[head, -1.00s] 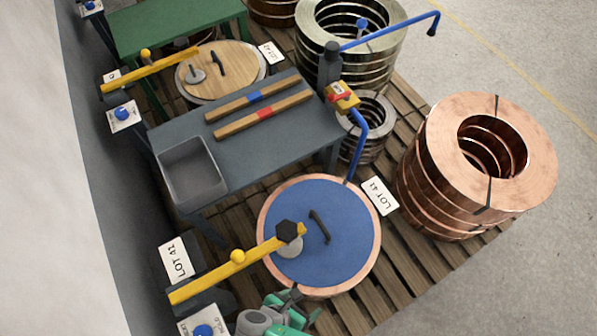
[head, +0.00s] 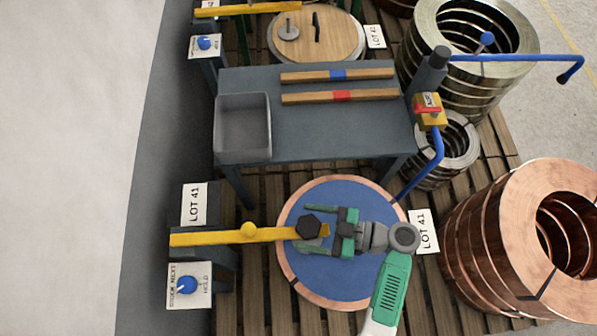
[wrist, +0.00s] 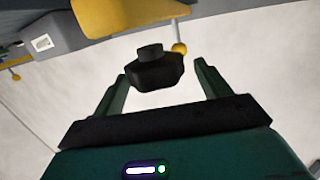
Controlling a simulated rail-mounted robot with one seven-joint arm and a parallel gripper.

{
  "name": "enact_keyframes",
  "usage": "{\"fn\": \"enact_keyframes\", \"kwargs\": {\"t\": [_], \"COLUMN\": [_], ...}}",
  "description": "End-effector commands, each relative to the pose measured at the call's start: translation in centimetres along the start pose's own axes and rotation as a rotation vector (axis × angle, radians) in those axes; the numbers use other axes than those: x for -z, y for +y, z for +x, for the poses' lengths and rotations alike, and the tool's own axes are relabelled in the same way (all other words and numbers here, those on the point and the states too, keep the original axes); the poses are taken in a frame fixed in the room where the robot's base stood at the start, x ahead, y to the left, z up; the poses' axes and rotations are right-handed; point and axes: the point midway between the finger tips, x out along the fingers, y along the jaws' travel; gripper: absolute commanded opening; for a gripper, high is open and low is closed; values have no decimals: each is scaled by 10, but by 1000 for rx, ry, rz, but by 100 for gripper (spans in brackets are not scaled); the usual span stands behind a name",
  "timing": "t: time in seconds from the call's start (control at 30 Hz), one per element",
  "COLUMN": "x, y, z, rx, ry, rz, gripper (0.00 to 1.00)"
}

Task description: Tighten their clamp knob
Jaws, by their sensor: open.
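The black clamp knob (head: 308,226) sits at the right end of the yellow clamp bar (head: 215,237), over the blue disc (head: 350,279) on the copper coil. My gripper (head: 312,228) is open, its two green fingers reaching left on either side of the knob. In the wrist view the black knob (wrist: 156,72) stands between the fingertips of my gripper (wrist: 161,70), with gaps visible on both sides. The yellow bar (wrist: 125,15) shows beyond it. The grip pad on the blue disc is hidden behind my gripper.
A grey bench (head: 350,130) with a bin (head: 242,128) and two wooden bars stands behind. A blue-handled post (head: 432,75) rises at its right. Copper coils (head: 525,240) stand at right.

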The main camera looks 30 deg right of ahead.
Motion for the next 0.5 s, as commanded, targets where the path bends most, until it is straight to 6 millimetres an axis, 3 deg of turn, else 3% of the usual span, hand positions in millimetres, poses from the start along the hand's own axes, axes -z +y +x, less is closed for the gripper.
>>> {"fn": "enact_keyframes", "kwargs": {"t": [0.1,0.2,0.37,0.5], "x": [-21,-25,-24,-21], "y": [-6,-8,-8,-5], "z": [-33,-49,-47,-24], "rx": [-113,-165,-170,-165], "ry": [92,132,136,135], "rz": [22,22,22,22], "gripper": [76,76,76,76]}}
